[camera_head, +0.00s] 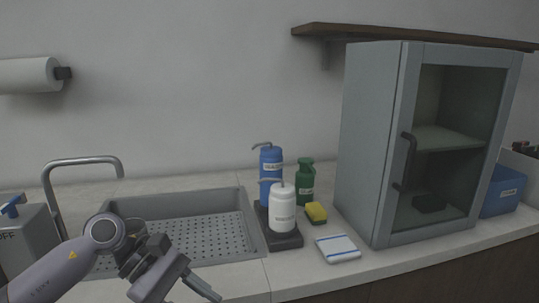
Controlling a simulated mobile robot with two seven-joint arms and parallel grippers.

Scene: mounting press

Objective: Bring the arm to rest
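My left arm comes in from the lower left, in front of the sink (250,222). Its gripper (183,288) is low in the picture, over the front edge of the counter near the sink. One thin finger points down to the right; the rest is cut by the bottom edge or hidden by the gripper body, so its opening is unclear. I see nothing held in it. My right gripper is not in view.
Blue (271,165), white (283,208) and green (305,182) bottles stand right of the sink, with a yellow sponge (316,212) and a folded cloth (338,248). A glass-door cabinet (368,140) stands further right. A tap (82,161) is at left.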

